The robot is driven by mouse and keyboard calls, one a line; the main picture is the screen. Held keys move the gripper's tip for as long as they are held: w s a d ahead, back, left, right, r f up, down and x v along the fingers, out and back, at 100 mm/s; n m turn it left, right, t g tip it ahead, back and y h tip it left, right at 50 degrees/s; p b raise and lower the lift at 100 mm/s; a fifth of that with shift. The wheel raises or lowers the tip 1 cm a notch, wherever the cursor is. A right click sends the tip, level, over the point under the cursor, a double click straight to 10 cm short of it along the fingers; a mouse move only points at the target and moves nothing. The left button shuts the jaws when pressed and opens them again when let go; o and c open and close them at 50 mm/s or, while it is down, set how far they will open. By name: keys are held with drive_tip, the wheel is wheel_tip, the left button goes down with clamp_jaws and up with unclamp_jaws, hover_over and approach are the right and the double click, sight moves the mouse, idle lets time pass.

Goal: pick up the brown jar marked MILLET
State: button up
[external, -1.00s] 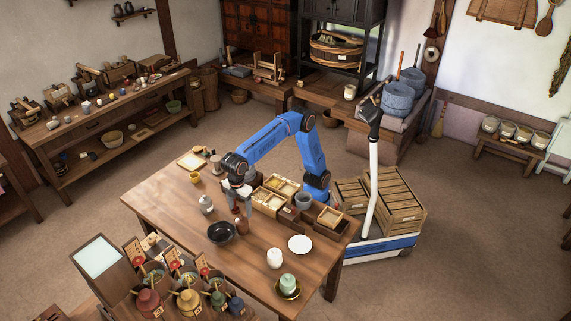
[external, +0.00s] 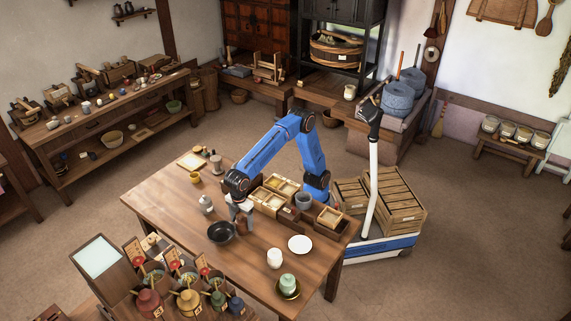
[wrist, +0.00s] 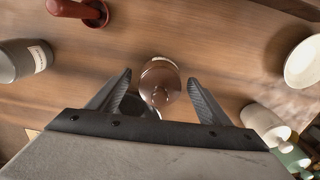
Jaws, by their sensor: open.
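The brown jar (wrist: 160,80) shows from above in the wrist view, rounded and glossy, on the wooden table. It lies between and a little beyond the fingertips of my gripper (wrist: 160,80), which is open with one finger on either side. No MILLET marking can be read from this angle. In the external view my gripper (external: 242,217) is low over the middle of the table, right of the black bowl. There it mostly hides the brown jar (external: 244,227).
A black bowl (external: 221,233) stands close on the left. A grey jar (external: 206,204), a white jar (external: 274,258), a white plate (external: 300,244) and a green jar (external: 288,282) stand around. Wooden boxes (external: 268,200) line the far side. A red object (wrist: 82,12) shows in the wrist view.

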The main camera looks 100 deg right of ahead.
drive_tip(key=shift+c, duration=0.2)
drive_tip(key=c, duration=1.4)
drive_tip(key=shift+o, duration=0.2)
drive_tip(key=shift+r, duration=0.15)
